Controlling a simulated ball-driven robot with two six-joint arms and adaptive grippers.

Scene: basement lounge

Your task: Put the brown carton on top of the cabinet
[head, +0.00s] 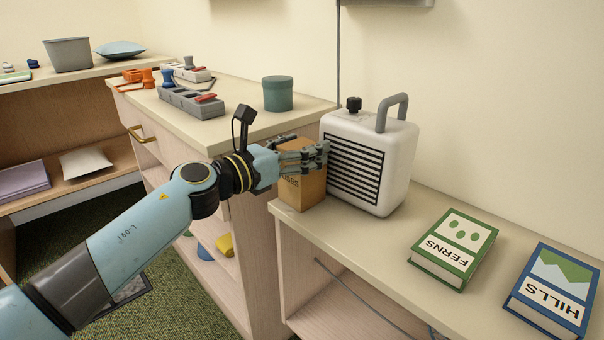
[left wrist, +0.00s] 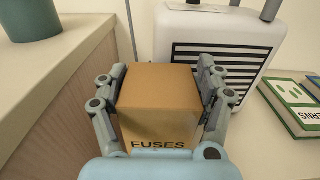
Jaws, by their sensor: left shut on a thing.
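The brown carton (head: 302,188), marked "FUSES", stands upright at the left end of the lower shelf unit, beside a white heater-like box. My left gripper (head: 303,158) is shut on the carton; in the left wrist view (left wrist: 163,95) its fingers press both sides of the carton (left wrist: 158,100). The cabinet (head: 215,130) stands just left of the carton, its top higher than the lower surface. Whether the carton touches the surface cannot be told. My right gripper is not in view.
On the cabinet top are a green round canister (head: 278,94), a grey tray (head: 190,103) and several small orange and blue items. The white box (head: 385,170) stands close right of the carton. A green book (head: 453,250) and a blue book (head: 553,290) lie further right.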

